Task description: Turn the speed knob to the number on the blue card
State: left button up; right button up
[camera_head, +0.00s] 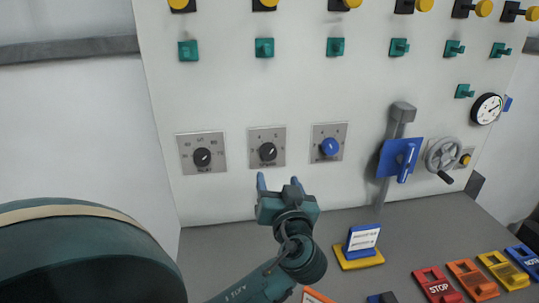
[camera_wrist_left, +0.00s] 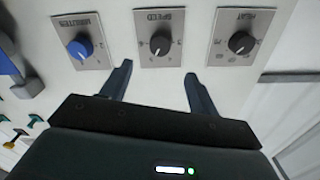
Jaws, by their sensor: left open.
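The speed knob (camera_head: 267,152) is black with a white pointer line, on a square grey plate in the middle of a row of three dials on the white wall. In the head view its pointer leans up and right. In the wrist view the speed knob (camera_wrist_left: 160,43) appears beyond and between my fingertips, with its plate upside down. My left gripper (camera_head: 279,183) is open and empty, just below the speed plate and apart from the knob. A blue-framed card (camera_head: 363,238) with a white face stands on a yellow base; its text is too small to read. My right gripper is not in view.
A black heat knob (camera_head: 202,157) and a blue minutes knob (camera_head: 329,147) flank the speed dial closely. A blue lever (camera_head: 406,162) and a handwheel (camera_head: 443,155) are farther right. Green pegs are above. Coloured blocks, including a red one (camera_head: 437,286), lie on the grey counter.

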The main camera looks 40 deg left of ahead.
aim_at(269, 155)
pick_arm(q)
jog(key=x, duration=1.1)
jog(key=shift+a, duration=0.1)
jog(key=shift+c, duration=0.3)
jog(key=c, duration=0.9)
